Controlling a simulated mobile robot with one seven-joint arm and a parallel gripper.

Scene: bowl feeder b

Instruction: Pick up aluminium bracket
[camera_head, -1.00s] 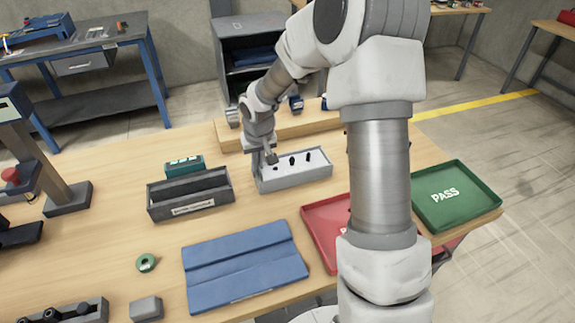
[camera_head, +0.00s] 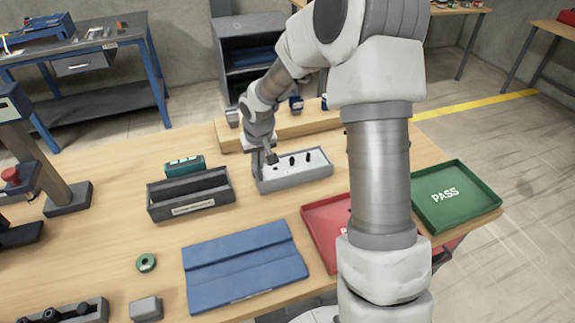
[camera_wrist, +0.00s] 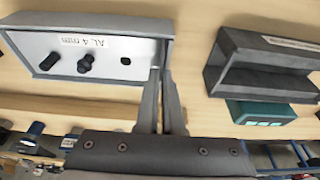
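A light grey tray (camera_head: 300,179) with the label "AL 4 mm" stands on the workbench. I cannot make out a part that is clearly an aluminium bracket. My gripper (camera_head: 267,160) points down at the tray's left end in the head view. In the wrist view my gripper (camera_wrist: 161,72) has its two fingers close together at the tray's end wall, one seemingly on each side. A narrow gap shows between them; whether they touch or grip anything is unclear.
A dark grey bin (camera_head: 190,210) and a teal box (camera_head: 184,166) stand left of the tray. A blue folded mat (camera_head: 245,265), a red tray (camera_head: 318,225) and a green PASS tray (camera_head: 455,195) lie nearer the front. A wooden ledge (camera_head: 230,138) runs behind.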

